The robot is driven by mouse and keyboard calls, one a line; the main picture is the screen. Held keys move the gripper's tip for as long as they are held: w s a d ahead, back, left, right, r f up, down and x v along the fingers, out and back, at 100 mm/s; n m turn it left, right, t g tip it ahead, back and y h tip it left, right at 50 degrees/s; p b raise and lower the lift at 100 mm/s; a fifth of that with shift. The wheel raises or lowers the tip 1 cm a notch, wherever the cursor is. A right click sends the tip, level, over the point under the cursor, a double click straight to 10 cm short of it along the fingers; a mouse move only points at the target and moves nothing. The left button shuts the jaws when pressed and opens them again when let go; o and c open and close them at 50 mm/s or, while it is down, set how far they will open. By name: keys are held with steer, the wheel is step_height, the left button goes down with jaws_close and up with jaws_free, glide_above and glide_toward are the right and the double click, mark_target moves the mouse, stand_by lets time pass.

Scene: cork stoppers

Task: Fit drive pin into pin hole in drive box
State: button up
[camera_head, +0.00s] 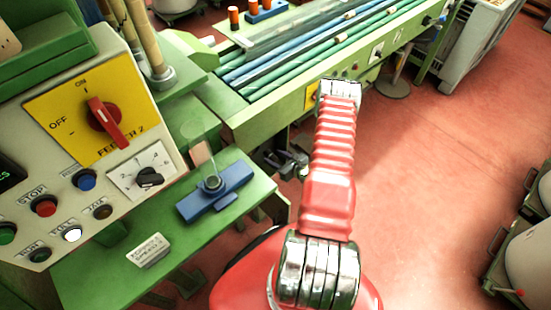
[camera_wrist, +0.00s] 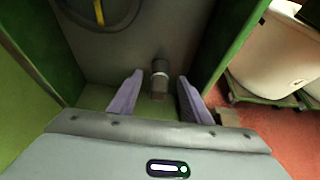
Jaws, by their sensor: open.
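In the wrist view my gripper (camera_wrist: 159,77) is open, with its two purple-grey fingers spread apart. No pin hole can be made out. In the head view my red arm reaches up, and I cannot make out the fingers clearly.
In the head view a blue block with a round fitting (camera_head: 237,175) lies on a green shelf (camera_head: 85,275) by the control panel (camera_head: 55,175). Red floor (camera_head: 440,190) is open at right.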

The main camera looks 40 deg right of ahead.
steer(key=shift+s, duration=0.1)
steer(key=v, duration=1.3)
steer(key=shift+s, duration=0.3)
steer(key=shift+r, duration=0.1)
stand_by(0.5)
